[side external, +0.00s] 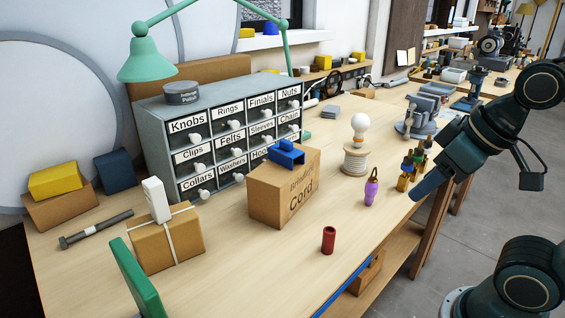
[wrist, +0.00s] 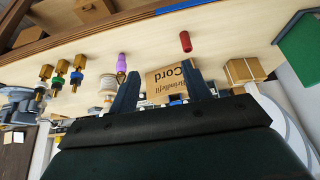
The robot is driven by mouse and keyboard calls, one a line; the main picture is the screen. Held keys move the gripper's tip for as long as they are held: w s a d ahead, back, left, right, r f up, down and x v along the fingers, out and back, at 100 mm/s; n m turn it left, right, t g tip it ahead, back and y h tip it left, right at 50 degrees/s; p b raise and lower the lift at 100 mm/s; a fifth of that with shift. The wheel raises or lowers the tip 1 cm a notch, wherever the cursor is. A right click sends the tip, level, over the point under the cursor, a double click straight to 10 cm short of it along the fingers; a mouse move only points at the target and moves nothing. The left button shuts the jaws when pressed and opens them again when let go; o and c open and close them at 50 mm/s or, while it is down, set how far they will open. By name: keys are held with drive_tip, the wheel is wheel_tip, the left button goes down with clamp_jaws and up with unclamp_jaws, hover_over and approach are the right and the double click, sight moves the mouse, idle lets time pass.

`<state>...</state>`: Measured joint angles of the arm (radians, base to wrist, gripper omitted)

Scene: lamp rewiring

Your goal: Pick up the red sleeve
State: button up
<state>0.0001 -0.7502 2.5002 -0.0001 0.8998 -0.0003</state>
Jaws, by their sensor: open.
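The red sleeve (side external: 328,240) is a small dark red cylinder standing upright on the wooden bench near its front edge. It also shows in the wrist view (wrist: 185,41), above and apart from my fingers. My gripper (side external: 415,192) is at the right of the side view, over the bench's front edge, well away from the sleeve. In the wrist view my gripper (wrist: 160,82) has its two blue fingers spread, with nothing held between them. The cord box lies in the background between the fingers.
The cord box (side external: 285,190) with a blue item on top stands behind the sleeve. A purple item (side external: 371,188), a spool with a bulb (side external: 356,158) and several brass fittings (side external: 408,175) stand to its right. A green object (side external: 135,278) is at front left. Bench around the sleeve is clear.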

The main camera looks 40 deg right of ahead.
drive_tip(key=n+g+y, duration=0.3)
drive_tip(key=n, duration=0.7)
approach(330, 230)
drive_tip(key=shift+r, duration=0.9)
drive_tip(key=shift+x, duration=4.3)
drive_tip(key=shift+s+d+f, duration=0.1)
drive_tip(key=shift+s+f, duration=0.05)
drive_tip(key=shift+d+x, duration=0.2)
drive_tip(key=shift+x, duration=2.3)
